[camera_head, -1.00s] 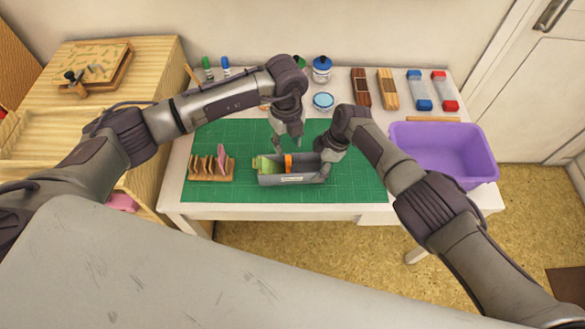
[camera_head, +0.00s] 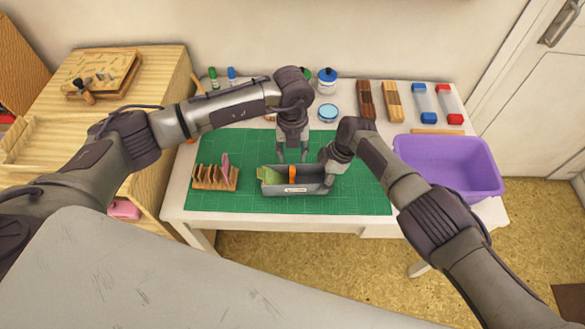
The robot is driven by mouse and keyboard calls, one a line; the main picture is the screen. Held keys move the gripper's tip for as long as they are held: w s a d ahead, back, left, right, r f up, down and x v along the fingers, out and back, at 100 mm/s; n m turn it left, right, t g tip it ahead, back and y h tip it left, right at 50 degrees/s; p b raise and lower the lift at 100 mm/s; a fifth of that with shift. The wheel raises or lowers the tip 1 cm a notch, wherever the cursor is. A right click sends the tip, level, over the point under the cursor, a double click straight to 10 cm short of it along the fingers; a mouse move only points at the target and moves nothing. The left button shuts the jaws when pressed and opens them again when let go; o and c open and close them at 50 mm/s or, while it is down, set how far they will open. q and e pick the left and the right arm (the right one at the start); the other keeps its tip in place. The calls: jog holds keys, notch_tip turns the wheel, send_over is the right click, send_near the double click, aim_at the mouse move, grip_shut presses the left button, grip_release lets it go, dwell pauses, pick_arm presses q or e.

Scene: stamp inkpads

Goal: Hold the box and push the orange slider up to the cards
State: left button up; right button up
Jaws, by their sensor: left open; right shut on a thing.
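The grey box (camera_head: 290,190) sits on the green cutting mat (camera_head: 350,200), with a small label on its front. Green cards (camera_head: 269,174) lean in its left part. The orange slider (camera_head: 292,173) stands upright just right of the cards; I cannot tell if they touch. The right part of the box looks empty. My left gripper (camera_head: 292,158) is open, pointing down, above the back of the box near the slider; I cannot tell if it touches. My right gripper (camera_head: 325,180) is shut on the box at its right end.
A wooden rack (camera_head: 215,184) with a pink piece stands left of the box. A purple bin (camera_head: 447,165) is at the right. Jars (camera_head: 327,82), wooden blocks, and blue (camera_head: 424,103) and red (camera_head: 447,103) items line the back. The mat's right part is clear.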

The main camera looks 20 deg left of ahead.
aim_at(292, 168)
pick_arm(q)
notch_tip(292, 168, down, 8)
jog(key=shift+r, duration=0.1)
jog(key=shift+c, duration=0.4)
grip_shut()
